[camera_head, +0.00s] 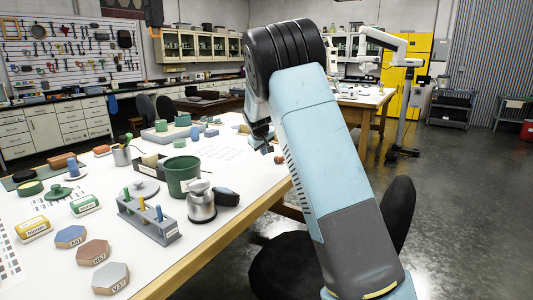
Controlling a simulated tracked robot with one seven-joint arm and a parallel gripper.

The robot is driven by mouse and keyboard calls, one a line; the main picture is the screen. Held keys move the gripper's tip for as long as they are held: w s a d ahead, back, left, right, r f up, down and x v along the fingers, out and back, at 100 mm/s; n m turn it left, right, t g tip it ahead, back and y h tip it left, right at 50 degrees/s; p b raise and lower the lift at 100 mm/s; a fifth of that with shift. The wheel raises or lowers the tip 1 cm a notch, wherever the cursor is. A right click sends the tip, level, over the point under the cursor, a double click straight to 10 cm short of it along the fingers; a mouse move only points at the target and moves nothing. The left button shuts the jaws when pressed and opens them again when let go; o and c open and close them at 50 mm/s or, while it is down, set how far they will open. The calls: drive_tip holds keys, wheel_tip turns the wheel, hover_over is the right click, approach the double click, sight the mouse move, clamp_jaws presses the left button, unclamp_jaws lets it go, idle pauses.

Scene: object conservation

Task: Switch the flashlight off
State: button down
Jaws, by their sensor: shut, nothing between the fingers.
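I cannot pick out a flashlight for certain on the white table (262,180). A silver metal piece (202,207) stands near the table's right edge, with a dark blue-grey piece (226,197) beside it. I cannot tell whether either is part of the flashlight. My gripper (265,142) is small and dark in this view, over the far right part of the table, partly hidden by my pale blue arm. It is shut and holds nothing.
A green pot (183,176) and a grey rack (147,221) with several upright tools stand near the silver piece. Several labelled hexagonal blocks (110,278) lie at the front. A black chair (285,265) stands against the table's right side. Open floor lies further right.

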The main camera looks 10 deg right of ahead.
sight(275, 160)
drive_tip(key=x, duration=0.7)
drive_tip(key=shift+w+d+f, duration=0.1)
drive_tip(key=shift+w+f, duration=0.05)
drive_tip(key=shift+f, duration=0.15)
drive_tip(key=shift+w+d+f, duration=0.2)
drive_tip(key=shift+w+d, duration=0.2)
drive_tip(key=shift+d, duration=0.2)
drive_tip(key=shift+w+d+f, duration=0.15)
drive_tip(key=shift+w+d, duration=0.25)
drive_tip(key=shift+d, duration=0.25)
drive_tip(key=shift+w+d, duration=0.3)
drive_tip(key=shift+d, duration=0.25)
